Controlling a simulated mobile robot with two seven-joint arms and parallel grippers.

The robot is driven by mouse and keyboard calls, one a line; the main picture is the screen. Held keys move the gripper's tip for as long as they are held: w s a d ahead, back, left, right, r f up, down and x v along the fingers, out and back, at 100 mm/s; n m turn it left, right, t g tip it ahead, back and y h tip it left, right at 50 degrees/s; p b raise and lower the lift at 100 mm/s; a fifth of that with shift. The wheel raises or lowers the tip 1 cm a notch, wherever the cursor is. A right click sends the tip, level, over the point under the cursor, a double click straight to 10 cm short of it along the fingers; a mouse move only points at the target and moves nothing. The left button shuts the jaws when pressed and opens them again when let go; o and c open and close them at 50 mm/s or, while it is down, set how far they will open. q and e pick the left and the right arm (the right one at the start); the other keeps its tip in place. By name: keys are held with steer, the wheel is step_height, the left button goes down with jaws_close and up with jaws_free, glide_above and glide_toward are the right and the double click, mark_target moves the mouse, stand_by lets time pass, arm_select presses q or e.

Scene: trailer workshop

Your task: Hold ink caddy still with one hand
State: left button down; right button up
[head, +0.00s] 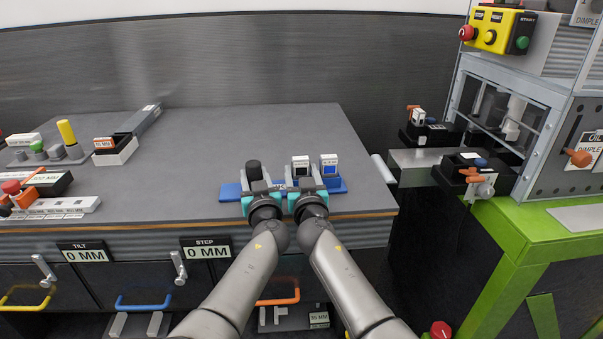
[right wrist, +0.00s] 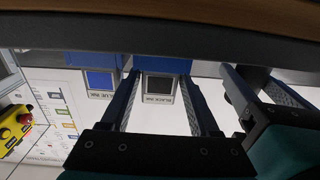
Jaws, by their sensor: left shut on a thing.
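The ink caddy (head: 230,192) is a blue tray at the front edge of the grey bench. A black round post (head: 254,170) stands at its left. The black ink cartridge (head: 300,163) and blue ink cartridge (head: 329,164) stand to its right; their labels show in the right wrist view (right wrist: 158,86). My left gripper (head: 257,185) is shut on the caddy's black post, its fingers partly hiding the grip. My right gripper (head: 304,183) is open, its fingers on either side of the black ink cartridge with visible gaps.
Small parts and labelled holders (head: 60,205) stand on the bench at the left. The bench middle (head: 210,145) is clear. A machine on a green frame (head: 520,225) stands at the right, with black fixtures (head: 470,170) at its front and a yellow control box (head: 497,31) above.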

jaws_close()
stand_by(0.8)
